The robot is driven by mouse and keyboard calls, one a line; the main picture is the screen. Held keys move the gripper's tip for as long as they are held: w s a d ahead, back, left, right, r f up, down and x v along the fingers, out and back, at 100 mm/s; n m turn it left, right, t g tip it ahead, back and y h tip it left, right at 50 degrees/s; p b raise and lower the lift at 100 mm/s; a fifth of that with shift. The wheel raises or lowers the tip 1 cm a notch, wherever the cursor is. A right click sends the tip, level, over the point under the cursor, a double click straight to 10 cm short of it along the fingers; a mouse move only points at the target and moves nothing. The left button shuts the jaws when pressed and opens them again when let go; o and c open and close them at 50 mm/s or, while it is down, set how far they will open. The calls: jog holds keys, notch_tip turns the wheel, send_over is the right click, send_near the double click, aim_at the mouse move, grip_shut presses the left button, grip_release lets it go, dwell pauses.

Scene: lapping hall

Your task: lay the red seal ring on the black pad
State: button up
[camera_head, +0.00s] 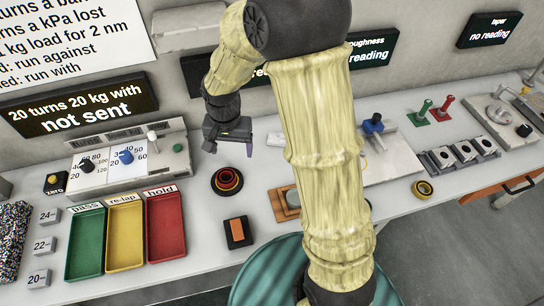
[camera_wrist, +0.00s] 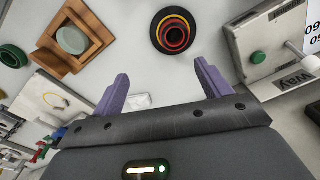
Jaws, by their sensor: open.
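In the wrist view the stack shows ahead of my gripper, with the red ring (camera_wrist: 158,32) within the black outer round (camera_wrist: 153,40). I cannot tell whether this black round is the pad.
Green, yellow and red trays (camera_head: 166,228) stand to the left, below a knobbed control box (camera_head: 128,158). A wooden fixture (camera_wrist: 72,37) is partly hidden by my arm in the head view. Bare bench surrounds the ring stack.

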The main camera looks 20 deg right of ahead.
jog(key=s+d+r+n+t, duration=0.2)
jog(key=s+d+r+n, duration=0.1)
jog(key=s+d, duration=0.7)
jog(key=shift+s+d+r+n, duration=0.2)
jog(key=shift+s+r+n, duration=0.25)
jog(key=shift+n, duration=0.35)
